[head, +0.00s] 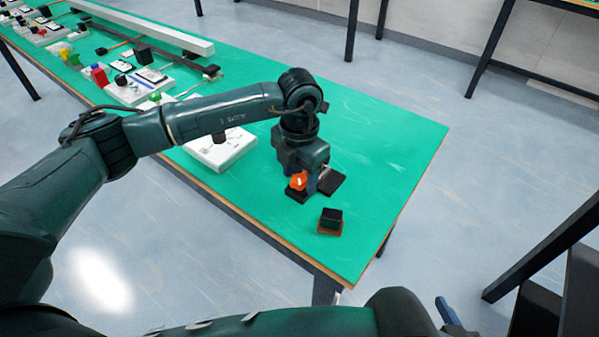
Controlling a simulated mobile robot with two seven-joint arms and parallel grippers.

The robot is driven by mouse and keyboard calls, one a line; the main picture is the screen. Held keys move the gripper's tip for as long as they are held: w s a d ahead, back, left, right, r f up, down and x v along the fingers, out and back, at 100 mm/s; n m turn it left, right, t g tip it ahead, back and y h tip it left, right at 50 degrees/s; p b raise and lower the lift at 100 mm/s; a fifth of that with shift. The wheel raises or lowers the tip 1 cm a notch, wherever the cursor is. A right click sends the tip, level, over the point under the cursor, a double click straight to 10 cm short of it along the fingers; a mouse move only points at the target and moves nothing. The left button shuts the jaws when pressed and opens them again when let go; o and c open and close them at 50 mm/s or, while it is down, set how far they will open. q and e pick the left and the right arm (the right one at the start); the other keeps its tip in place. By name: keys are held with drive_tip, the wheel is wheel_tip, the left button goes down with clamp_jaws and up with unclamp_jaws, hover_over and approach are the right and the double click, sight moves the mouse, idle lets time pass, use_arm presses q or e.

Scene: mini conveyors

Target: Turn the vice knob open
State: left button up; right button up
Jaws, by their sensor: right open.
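The orange vice knob (298,181) shows near the right end of the green table. Dark vice parts (331,182) lie beside and behind it. My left gripper (311,184) points down right at the knob, with a blue finger just to the knob's right. The arm's wrist hides part of the vice, and I cannot tell whether the fingers touch the knob or how far apart they are. My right gripper (449,314) is at the bottom edge, off the table, mostly hidden by my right arm; it is open, with one blue finger showing.
A small black block on a brown base (331,222) stands in front of the vice, near the edge of the green table (400,150). A white box (222,148) sits left of the vice under my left forearm. Several small devices line the far left. The table's right end is clear.

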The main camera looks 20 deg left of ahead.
sight(300, 178)
use_arm(q)
drive_tip(key=shift+r, duration=0.2)
wheel_tip(300, 178, up, 13)
drive_tip(key=shift+f, duration=0.15)
idle(0.3)
idle(0.4)
